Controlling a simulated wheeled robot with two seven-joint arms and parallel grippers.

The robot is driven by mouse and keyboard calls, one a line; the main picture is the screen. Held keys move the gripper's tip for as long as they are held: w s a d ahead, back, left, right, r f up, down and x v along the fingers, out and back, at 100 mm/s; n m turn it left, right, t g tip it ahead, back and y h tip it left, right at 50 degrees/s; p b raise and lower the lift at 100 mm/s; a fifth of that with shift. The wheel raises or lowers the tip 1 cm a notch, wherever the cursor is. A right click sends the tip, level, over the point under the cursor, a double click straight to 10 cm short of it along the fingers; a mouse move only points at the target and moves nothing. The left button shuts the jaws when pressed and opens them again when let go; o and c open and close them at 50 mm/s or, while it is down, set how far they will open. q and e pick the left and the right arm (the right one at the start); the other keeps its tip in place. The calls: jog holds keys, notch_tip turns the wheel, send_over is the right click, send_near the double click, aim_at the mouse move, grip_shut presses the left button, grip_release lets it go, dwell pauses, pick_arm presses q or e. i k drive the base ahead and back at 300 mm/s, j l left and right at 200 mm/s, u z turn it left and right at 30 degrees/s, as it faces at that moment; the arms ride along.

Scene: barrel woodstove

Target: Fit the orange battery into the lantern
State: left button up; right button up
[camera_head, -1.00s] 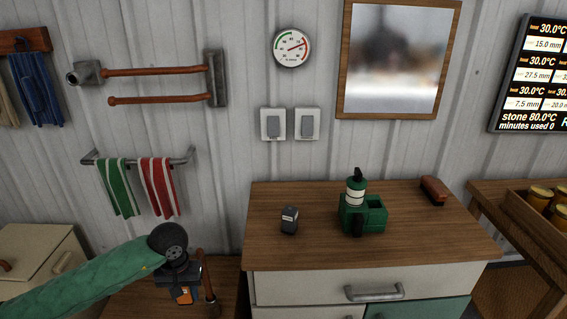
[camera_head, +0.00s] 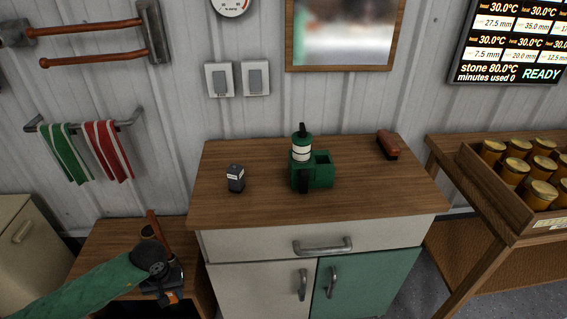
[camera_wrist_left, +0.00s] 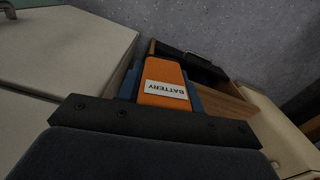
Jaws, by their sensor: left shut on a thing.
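The orange battery (camera_wrist_left: 165,85), with a white "BATTERY" label, is held in my left gripper in the left wrist view. In the head view my left gripper (camera_head: 167,297) is low at the left, in front of the low wooden table, with a bit of orange at its tip. The green lantern (camera_head: 301,172) stands upright on the cabinet top, up and to the right of the gripper. It has a white band and a box-like green part with an open top on its right side. My right gripper is not in view.
A dark grey block with a pale label (camera_head: 236,179) stands left of the lantern on the cabinet top (camera_head: 385,195). A red-brown brush (camera_head: 387,144) lies at the back right. A crate of jars (camera_head: 487,184) is farther right. The low table (camera_head: 110,245) is at the left.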

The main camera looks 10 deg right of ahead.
aim_at(321, 159)
jog(key=l+u, duration=0.15)
jog(key=l, duration=0.35)
jog(key=l+u, duration=0.1)
jog(key=l, duration=0.35)
jog(key=k+l+u, duration=0.15)
jog(key=l, duration=0.35)
jog(key=l+u, duration=0.1)
jog(key=l, duration=0.35)
jog(key=k+l+u, duration=0.15)
jog(key=l, duration=0.3)
